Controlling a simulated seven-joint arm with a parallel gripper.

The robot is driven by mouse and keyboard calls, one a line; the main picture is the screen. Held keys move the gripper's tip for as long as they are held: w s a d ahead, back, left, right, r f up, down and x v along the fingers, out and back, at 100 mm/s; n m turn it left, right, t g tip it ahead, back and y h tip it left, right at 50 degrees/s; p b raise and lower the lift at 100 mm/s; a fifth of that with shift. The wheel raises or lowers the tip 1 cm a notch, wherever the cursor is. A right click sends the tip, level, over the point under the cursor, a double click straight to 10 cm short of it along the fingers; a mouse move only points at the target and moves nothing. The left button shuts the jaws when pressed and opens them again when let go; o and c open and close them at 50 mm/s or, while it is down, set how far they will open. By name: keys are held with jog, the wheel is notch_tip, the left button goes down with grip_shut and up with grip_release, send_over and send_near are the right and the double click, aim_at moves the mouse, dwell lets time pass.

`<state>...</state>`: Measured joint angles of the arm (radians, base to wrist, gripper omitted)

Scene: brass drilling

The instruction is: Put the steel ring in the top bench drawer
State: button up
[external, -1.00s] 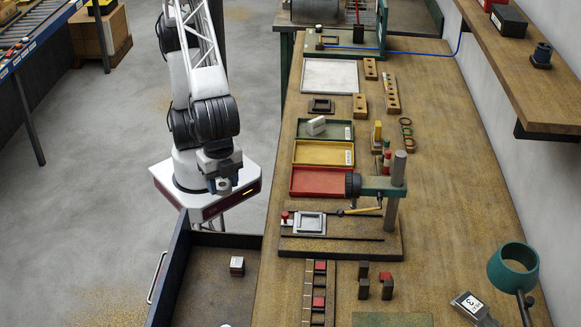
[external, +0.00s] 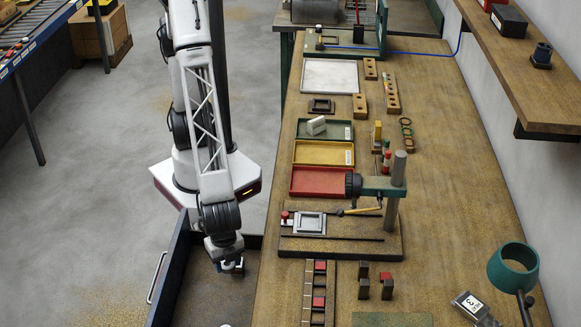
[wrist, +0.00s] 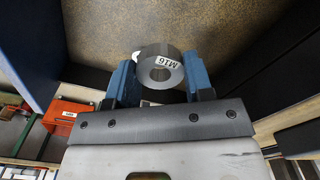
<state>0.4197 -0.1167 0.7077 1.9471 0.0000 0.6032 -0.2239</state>
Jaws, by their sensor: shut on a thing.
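The steel ring (wrist: 150,75), a thick grey ring with a white "M16" label, sits between the blue jaws in the wrist view. My gripper (wrist: 160,82) is shut on it, a jaw at each side. The open bench drawer (external: 179,262) has dark walls and a speckled brown floor, which also shows in the wrist view (wrist: 220,25). In the external view my gripper (external: 232,267) points down inside the drawer's outline, near its far end. The ring is hard to make out there. I cannot tell whether it touches the floor.
The drawer's dark walls stand around the gripper. The bench top (external: 275,240) lies to the right, with a drill stand (external: 394,200) and a red tray (external: 318,182). A small white thing (external: 224,325) shows at the drawer's near end.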

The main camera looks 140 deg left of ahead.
send_over(232, 301)
notch_tip(232, 301, down, 5)
jog(key=shift+a+f, duration=0.1)
jog(key=shift+f, duration=0.1)
jog(key=shift+f, duration=3.15)
jog(key=shift+f, duration=1.85)
jog(key=shift+f, duration=0.1)
jog(key=o, duration=1)
